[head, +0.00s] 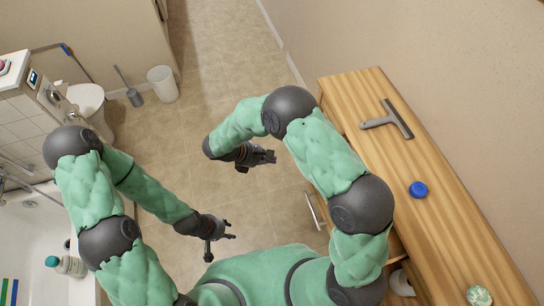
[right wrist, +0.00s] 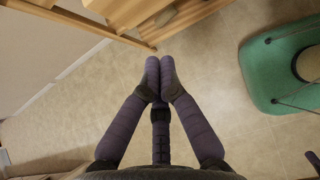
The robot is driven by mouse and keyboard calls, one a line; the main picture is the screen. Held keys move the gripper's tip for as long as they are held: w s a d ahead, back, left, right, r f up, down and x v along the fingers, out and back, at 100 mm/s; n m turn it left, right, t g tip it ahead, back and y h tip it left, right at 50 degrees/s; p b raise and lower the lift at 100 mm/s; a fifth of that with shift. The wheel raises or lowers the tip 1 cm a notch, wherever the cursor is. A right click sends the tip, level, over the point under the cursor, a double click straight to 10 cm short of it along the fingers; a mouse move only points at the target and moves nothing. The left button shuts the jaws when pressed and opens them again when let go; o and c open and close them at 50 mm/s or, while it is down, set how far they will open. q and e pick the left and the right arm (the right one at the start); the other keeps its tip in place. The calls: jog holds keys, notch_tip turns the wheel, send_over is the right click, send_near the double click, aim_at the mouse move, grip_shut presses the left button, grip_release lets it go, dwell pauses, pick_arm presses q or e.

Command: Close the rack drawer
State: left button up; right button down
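The wooden rack (head: 444,190) runs along the wall on the right of the head view. A silver bar handle (head: 313,210) shows at its left side, low down beside my right arm. My right arm hides most of the drawer behind it, so I cannot tell how far out it stands. My right gripper (head: 266,157) is over the floor, left of the rack and apart from the handle. In the right wrist view its fingers (right wrist: 160,76) meet with nothing between them. My left gripper (head: 231,231) is over the floor further left, its fingertips apart and empty.
On the rack top lie a squeegee (head: 396,121), a blue lid (head: 418,190) and a green patterned item (head: 478,295). A white roll (head: 401,283) sits lower at the rack. A bin (head: 162,84) and toilet (head: 87,100) stand far left. The middle floor is clear.

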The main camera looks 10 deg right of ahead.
jog(key=d+f+b, duration=0.1)
jog(key=d+f, duration=0.4)
jog(key=d, duration=0.4)
jog(key=shift+w+d+f+b, duration=0.25)
jog(key=shift+w+b, duration=0.1)
jog(key=shift+d, duration=0.1)
jog(key=d, duration=0.5)
jog(key=w+d+b, duration=0.1)
jog(key=d, duration=0.5)
jog(key=d+b, duration=0.1)
jog(key=d, duration=0.5)
jog(key=shift+w+d, duration=0.15)
jog(key=shift+d+r, duration=0.1)
jog(key=shift+d, duration=0.35)
jog(key=shift+w, duration=0.1)
